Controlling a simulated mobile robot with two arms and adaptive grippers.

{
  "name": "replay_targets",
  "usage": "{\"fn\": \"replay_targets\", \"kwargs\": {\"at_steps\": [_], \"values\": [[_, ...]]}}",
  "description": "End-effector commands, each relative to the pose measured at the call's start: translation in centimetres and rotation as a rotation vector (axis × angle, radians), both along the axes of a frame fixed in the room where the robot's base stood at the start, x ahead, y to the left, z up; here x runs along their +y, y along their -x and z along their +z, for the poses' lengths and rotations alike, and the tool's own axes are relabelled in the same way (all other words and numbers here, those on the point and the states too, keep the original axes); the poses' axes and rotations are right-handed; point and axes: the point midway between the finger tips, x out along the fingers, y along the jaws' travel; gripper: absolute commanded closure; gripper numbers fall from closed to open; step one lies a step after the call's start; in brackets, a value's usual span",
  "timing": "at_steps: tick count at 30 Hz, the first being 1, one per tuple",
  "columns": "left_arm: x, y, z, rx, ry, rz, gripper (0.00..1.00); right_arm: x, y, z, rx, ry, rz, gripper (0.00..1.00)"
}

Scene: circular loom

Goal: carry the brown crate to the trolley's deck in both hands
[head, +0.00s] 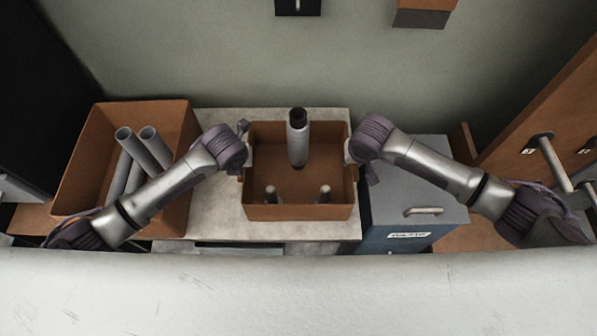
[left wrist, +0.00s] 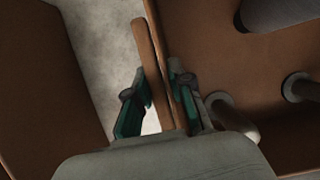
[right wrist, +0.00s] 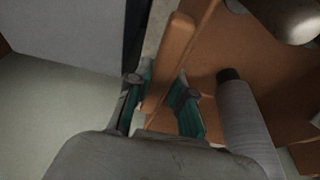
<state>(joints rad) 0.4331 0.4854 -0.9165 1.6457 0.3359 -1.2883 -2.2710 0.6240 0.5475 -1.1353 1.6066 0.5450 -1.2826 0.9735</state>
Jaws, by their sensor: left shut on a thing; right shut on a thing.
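The brown crate (head: 300,212) is in the middle of the head view, over a pale worktop. A grey tube with a dark top (head: 298,140) stands in it, and two short pegs show near its front wall. My left gripper (head: 243,150) is shut on the crate's left side; the left wrist view shows its fingers (left wrist: 160,105) on either side of a brown handle bar (left wrist: 150,65). My right gripper (head: 352,150) is shut on the right side, its fingers (right wrist: 160,98) around a matching bar (right wrist: 168,60). I cannot tell whether the crate touches the worktop. I cannot make out the trolley's deck.
The pale worktop (head: 222,210) shows around the crate. A larger brown bin (head: 85,165) with several grey tubes stands at the left. A blue-grey box (head: 410,215) with a handle and label stands close at the right. A brown panel with pegs (head: 520,110) is far right.

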Motion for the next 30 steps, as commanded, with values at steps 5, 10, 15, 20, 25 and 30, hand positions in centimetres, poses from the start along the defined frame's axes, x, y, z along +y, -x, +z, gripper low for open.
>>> {"fn": "replay_targets", "kwargs": {"at_steps": [5, 10, 15, 20, 25, 30], "values": [[0.0, -0.1, 0.2, -0.003, -0.001, -0.001, 1.00, 0.0, -0.1, 0.1, -0.002, 0.001, 0.000, 1.00], [0.0, -0.1, 0.5, -0.003, -0.001, -0.001, 1.00, -0.1, -0.1, 0.5, -0.002, 0.001, 0.000, 1.00], [0.1, -0.1, 1.8, -0.003, -0.001, -0.001, 1.00, -0.1, -0.1, 1.7, -0.002, 0.002, 0.000, 1.00], [0.1, -0.1, 3.5, -0.003, -0.002, 0.000, 1.00, -0.1, -0.1, 3.4, -0.002, 0.002, 0.000, 1.00], [0.1, -0.1, 4.9, -0.003, -0.002, 0.000, 1.00, -0.1, -0.1, 4.9, -0.001, 0.002, 0.000, 1.00], [0.1, -0.1, 5.2, -0.003, -0.003, 0.000, 1.00, -0.1, -0.1, 5.2, -0.001, 0.003, 0.000, 1.00]]}}
